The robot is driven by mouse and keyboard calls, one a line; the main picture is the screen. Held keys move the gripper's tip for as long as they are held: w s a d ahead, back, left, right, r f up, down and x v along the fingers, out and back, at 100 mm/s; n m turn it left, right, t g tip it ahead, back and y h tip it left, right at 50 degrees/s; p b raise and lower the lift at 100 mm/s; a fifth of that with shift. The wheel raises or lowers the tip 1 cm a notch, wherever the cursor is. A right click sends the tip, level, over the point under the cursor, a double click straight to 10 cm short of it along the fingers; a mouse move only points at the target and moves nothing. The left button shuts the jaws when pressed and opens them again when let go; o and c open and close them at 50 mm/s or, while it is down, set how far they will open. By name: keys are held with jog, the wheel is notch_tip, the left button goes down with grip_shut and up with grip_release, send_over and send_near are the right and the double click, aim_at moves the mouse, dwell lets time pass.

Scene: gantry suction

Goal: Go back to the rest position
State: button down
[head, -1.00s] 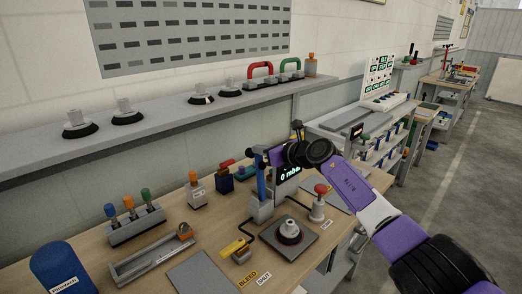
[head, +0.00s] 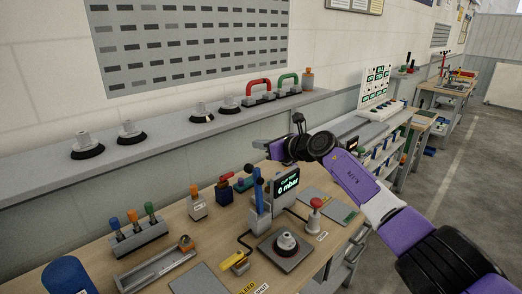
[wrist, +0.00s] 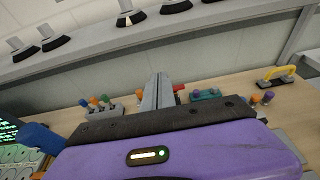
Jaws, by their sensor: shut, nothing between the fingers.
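My gripper (head: 259,146) is shut and empty, raised above the back of the wooden bench, in front of the grey shelf. Its closed grey fingers (wrist: 161,92) show in the wrist view, pointing toward the shelf and wall. It touches nothing that I can see. Below it on the bench are the blue-handled lever (head: 259,192), the display reading 0 mbar (head: 286,190) and a suction cup (head: 286,243) on a grey plate.
A red knob (head: 315,203) stands right of the display. A rack of coloured knobs (head: 138,236) and a blue container (head: 69,275) are at left.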

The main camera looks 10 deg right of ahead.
jog(key=shift+r, duration=0.6)
